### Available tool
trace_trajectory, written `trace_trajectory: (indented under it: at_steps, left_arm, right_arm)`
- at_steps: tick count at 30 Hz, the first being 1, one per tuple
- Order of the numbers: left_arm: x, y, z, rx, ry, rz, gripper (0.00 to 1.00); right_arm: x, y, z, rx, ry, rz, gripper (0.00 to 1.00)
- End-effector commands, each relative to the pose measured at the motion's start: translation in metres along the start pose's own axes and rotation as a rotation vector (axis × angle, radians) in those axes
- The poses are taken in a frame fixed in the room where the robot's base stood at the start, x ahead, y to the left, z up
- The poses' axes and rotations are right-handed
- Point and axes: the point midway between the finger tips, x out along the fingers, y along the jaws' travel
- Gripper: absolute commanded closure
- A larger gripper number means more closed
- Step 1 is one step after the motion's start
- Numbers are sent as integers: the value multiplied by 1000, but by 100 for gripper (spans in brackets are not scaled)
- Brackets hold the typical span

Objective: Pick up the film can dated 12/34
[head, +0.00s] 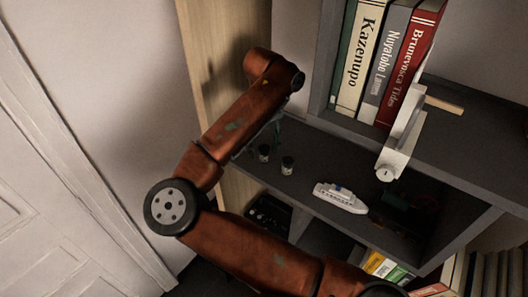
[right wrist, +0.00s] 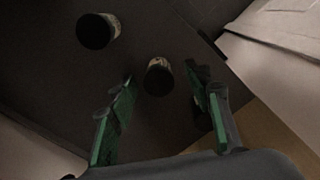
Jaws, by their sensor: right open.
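Two small dark-capped film cans stand on the dark middle shelf in the head view, one at the left (head: 264,153) and one to its right (head: 287,166). In the right wrist view one can (right wrist: 158,80) shows between the fingertips of my right gripper (right wrist: 161,74), and another can (right wrist: 98,31) stands apart at the upper left. A dark shape behind the finger on the right is mostly hidden. The labels are too small and dim to read any date. My right gripper (head: 272,133) is open above the shelf, partly hidden by my arm. My left gripper is out of view.
A white model ship (head: 340,198) sits right of the cans, with a dark object (head: 398,212) beyond it. Books (head: 385,60) stand on the upper shelf, near a white object (head: 400,135) at its edge. A wooden side panel (head: 228,60) rises at the left.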

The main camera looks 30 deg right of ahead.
Motion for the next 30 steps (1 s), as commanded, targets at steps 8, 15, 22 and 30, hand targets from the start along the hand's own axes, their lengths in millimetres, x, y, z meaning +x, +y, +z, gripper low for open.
trace_trajectory:
  at_steps: [8,15,22,30]
  left_arm:
    - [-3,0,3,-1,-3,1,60]
    - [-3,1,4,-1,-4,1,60]
    - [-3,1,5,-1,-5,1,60]
    - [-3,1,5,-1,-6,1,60]
  right_arm:
    - [12,0,0,0,-1,1,54]
    - [12,0,0,0,-1,2,65]
    - [12,0,0,0,-1,2,80]
    - [12,0,0,0,0,2,94]
